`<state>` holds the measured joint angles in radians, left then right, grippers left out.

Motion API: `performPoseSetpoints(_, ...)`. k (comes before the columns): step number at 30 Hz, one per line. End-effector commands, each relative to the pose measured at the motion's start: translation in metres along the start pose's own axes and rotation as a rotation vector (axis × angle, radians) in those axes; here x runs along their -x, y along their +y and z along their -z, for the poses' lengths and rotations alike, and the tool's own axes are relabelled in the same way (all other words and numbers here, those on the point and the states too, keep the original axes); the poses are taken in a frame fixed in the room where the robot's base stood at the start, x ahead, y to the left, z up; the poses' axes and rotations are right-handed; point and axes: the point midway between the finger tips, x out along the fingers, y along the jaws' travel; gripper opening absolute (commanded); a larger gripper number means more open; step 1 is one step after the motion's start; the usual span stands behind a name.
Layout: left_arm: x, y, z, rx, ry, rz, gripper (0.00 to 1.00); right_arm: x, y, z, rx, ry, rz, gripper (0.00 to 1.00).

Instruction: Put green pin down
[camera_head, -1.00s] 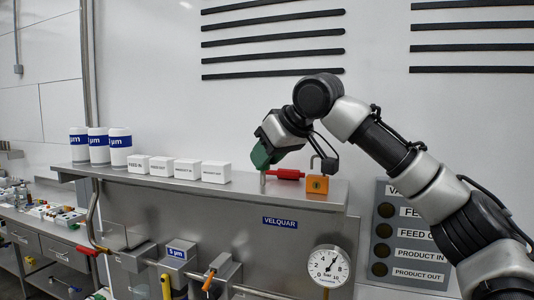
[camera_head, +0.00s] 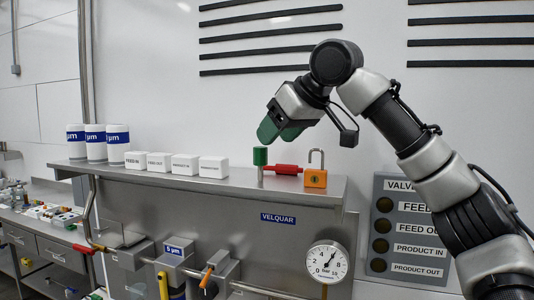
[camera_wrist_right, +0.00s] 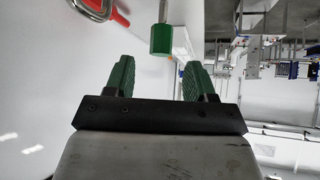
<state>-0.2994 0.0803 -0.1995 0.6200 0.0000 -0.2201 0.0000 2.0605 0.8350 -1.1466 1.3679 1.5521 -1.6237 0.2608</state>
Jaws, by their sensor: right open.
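The green pin (camera_head: 260,157) stands upright on the steel shelf (camera_head: 225,184), its green head on top of a thin metal shaft. It also shows in the right wrist view (camera_wrist_right: 162,38), just beyond the fingers and apart from them. My right gripper (camera_head: 275,136) is open and empty, a little above and beside the pin's head. Its green fingers also show in the right wrist view (camera_wrist_right: 156,76), spread with a gap between them. My left gripper is not in view.
Right of the pin lie a red handled thing (camera_head: 284,169) and an orange padlock (camera_head: 315,177). White labelled blocks (camera_head: 185,166) and white cylinders (camera_head: 118,143) stand to the left on the shelf. A gauge (camera_head: 327,261) hangs below.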

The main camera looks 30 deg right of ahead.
Motion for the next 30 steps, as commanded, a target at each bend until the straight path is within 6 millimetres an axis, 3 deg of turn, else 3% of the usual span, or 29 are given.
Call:
performPoseSetpoints(6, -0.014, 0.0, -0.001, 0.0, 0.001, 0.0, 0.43, 0.044, -0.001, -0.001, 0.002, 0.003, 0.001, 0.55)
performPoseSetpoints(12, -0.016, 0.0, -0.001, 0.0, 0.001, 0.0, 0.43, 0.065, 0.0, 0.0, 0.001, 0.001, 0.0, 0.55)
performPoseSetpoints(30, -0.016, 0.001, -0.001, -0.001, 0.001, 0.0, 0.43, 0.069, 0.0, 0.0, 0.001, -0.001, 0.0, 0.55)
